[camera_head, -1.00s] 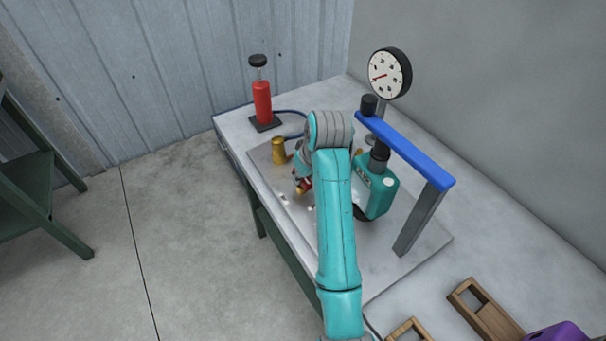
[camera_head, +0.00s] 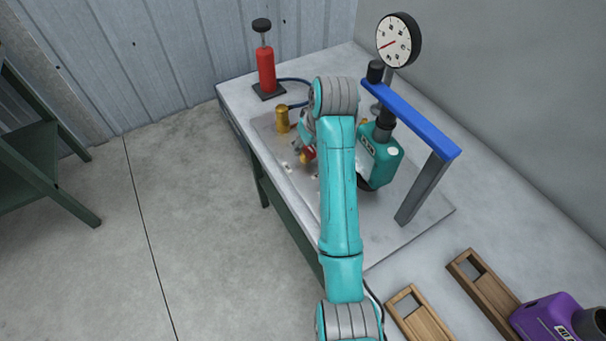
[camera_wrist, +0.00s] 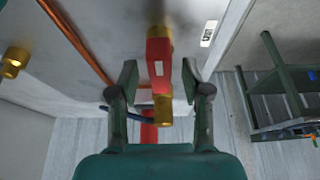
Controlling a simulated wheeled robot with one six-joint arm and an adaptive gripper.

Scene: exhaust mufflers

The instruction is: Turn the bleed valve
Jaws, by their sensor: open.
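The bleed valve appears as a red body with a white label and brass ends (camera_wrist: 160,62) in the wrist view, standing between my fingers with a gap on each side. In the head view a small red and brass part (camera_head: 307,155) shows beside my arm, partly hidden by it. My gripper (camera_wrist: 159,82) is open, its two dark fingers on either side of the red body, not visibly touching it. In the head view my gripper is mostly hidden behind my teal arm.
A red cylinder pump (camera_head: 266,68) with a blue hose, a brass cylinder (camera_head: 282,120), a dial gauge (camera_head: 398,40), a teal canister (camera_head: 380,160) and a blue-topped frame (camera_head: 410,118) stand on the bench. Wooden blocks (camera_head: 420,315) and a purple object (camera_head: 548,318) lie at lower right.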

